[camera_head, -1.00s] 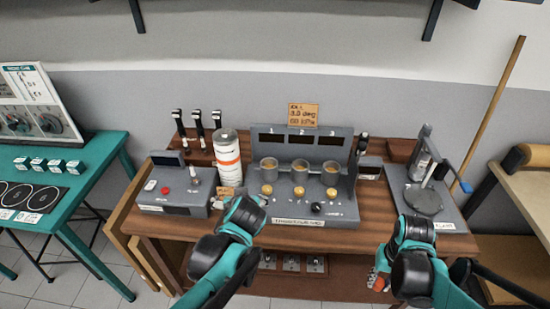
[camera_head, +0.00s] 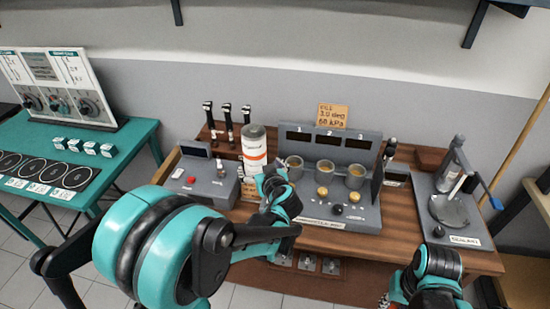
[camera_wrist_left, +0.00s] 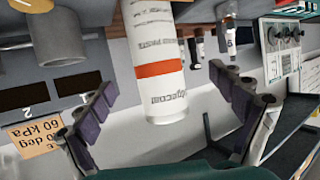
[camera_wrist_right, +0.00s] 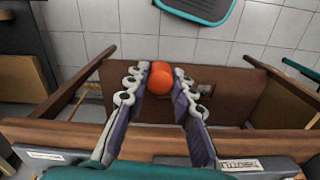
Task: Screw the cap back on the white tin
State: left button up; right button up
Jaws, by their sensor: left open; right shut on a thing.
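The white tin (camera_head: 255,152) with an orange band stands upright on the wooden bench, left of the grey three-cup unit. In the left wrist view the tin (camera_wrist_left: 160,90) appears upside down between the spread fingers of my left gripper (camera_wrist_left: 163,78). That gripper is open, and I cannot tell whether either finger touches the tin. In the head view my left gripper (camera_head: 272,183) is in front of the tin. My right gripper (camera_wrist_right: 160,88) is shut on an orange-red rounded piece, seemingly the cap (camera_wrist_right: 160,76), low in front of the bench. Its fingers are mostly hidden in the head view.
A grey box with a red button (camera_head: 190,180) stands left of the tin, with several black-topped levers (camera_head: 228,125) behind. The three-cup unit (camera_head: 335,215) is close on the right. A press stand (camera_head: 455,210) is at the bench's right end. A teal table (camera_head: 125,145) is at left.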

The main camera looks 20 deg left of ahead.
aim_at(256, 160)
pick_arm(q)
jog(key=b+x, duration=0.1)
jog(key=x, duration=0.4)
jog(key=shift+f, duration=0.1)
pick_arm(e)
jog(key=shift+w+f, duration=0.1)
jog(key=shift+f, duration=0.7)
pick_arm(q)
jog(key=shift+w+a+f, duration=0.1)
jog(key=shift+w+a, duration=0.15)
jog(key=shift+a, duration=0.05)
jog(key=b+x, duration=0.1)
jog(key=x, duration=0.1)
jog(key=b+x, duration=0.1)
jog(key=x, duration=0.1)
jog(key=shift+w+d+f, duration=0.2)
jog(key=shift+w+f, duration=0.1)
jog(key=shift+w+a+f, duration=0.1)
jog(key=shift+w+a, duration=0.25)
pick_arm(e)
jog(key=shift+f, duration=0.95)
pick_arm(q)
jog(key=shift+d, duration=0.1)
